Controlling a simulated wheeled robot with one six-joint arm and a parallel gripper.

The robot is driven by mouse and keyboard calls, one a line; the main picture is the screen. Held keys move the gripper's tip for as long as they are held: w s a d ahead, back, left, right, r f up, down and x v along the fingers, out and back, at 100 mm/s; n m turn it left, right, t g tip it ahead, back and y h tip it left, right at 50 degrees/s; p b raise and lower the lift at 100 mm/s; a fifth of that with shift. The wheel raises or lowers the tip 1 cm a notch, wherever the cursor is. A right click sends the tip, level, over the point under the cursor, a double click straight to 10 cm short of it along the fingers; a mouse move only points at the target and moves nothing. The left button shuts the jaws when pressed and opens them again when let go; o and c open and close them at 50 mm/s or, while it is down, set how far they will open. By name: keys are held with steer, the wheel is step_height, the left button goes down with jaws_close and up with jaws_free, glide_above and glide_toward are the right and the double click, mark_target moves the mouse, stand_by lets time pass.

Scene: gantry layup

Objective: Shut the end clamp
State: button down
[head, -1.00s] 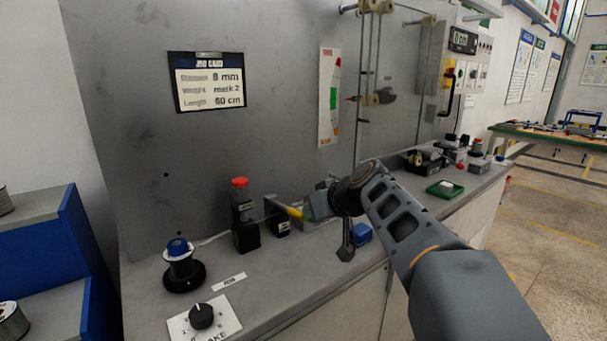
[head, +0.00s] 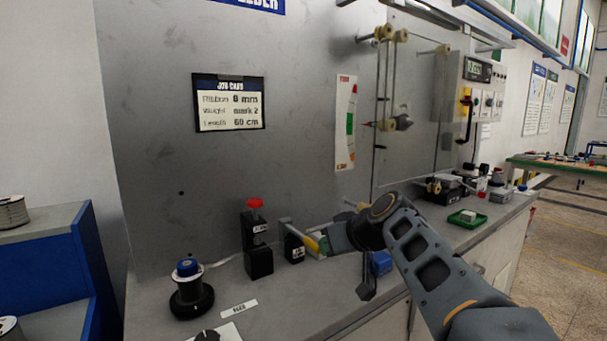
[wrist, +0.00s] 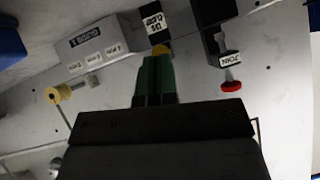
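The end clamp, a small black block (head: 295,248) with a white label, stands on the bench in the head view. Its label (wrist: 154,27) shows in the wrist view, too oblique to read surely. A lever with a yellow grip (head: 313,246) slants over the block, its tip toward my gripper (head: 325,243). In the wrist view my gripper (wrist: 157,62) has its green fingers side by side with hardly a gap, and the yellow tip (wrist: 160,49) is right at their ends. Whether they touch it is not clear. The fingers look shut, with nothing visible between them.
A black post (head: 257,240) with a red knob stands left of the clamp, and a blue-topped spool (head: 189,285) farther left. A grey labelled box (wrist: 98,43) is close beside the clamp. A blue block (head: 380,262) and green tray (head: 467,218) lie to the right.

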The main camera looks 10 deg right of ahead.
steer(key=w+r+p+v, duration=0.1)
steer(key=p+v, duration=0.2)
steer(key=v, duration=1)
steer(key=shift+r+p, duration=0.2)
steer(key=shift+p, duration=0.2)
steer(key=shift+w, duration=0.1)
